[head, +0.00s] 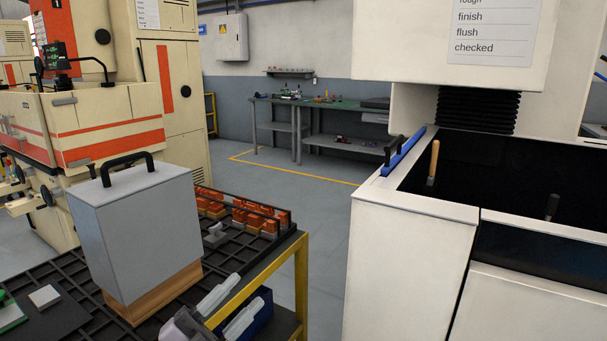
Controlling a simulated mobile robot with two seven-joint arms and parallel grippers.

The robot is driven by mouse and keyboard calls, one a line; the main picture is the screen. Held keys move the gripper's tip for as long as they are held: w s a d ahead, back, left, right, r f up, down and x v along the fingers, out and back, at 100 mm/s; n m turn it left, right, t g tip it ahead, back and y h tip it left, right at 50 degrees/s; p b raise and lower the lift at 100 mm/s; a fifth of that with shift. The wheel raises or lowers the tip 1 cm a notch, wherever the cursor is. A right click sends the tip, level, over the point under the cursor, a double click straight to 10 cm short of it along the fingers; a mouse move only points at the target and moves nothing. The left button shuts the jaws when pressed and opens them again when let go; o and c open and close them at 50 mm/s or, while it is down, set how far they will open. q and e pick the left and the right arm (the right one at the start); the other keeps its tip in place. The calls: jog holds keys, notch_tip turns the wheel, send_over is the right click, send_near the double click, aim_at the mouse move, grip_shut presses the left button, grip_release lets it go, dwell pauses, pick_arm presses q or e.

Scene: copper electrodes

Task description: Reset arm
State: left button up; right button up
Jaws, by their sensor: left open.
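My left gripper (231,306) is at the bottom centre of the head view, beside the yellow-edged front rail of the cart. Its two pale fingers are apart and nothing shows between them. Several copper-orange electrodes (240,212) stand in rows on the dark grid top of the cart (55,268), farther back than the gripper. My right gripper is not in view.
A grey box with a black handle (140,235) stands on a wooden base on the cart. A small white block (44,296) lies at the left. A white machine with a dark tank (410,260) stands at the right. Grey floor (318,220) lies clear between.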

pick_arm(q)
jog(key=s+a+f+n+g+y, duration=0.1)
jog(key=s+a+f+n+y, duration=0.2)
jog(key=f, duration=0.7)
jog(key=s+a+f+n+g+y, duration=0.2)
jog(key=s+a+f+n+y, duration=0.1)
jog(key=s+f+n+y, duration=0.4)
jog(key=s+a+f+n+g+y, duration=0.2)
jog(key=s+a+f+n+y, duration=0.2)
jog(key=s+f+n, duration=0.4)
notch_tip(320, 180, down, 6)
jog(key=shift+s+r+y, duration=0.1)
jog(key=shift+s+y, duration=0.3)
jog(key=shift+s, duration=0.05)
jog(key=shift+a, duration=0.1)
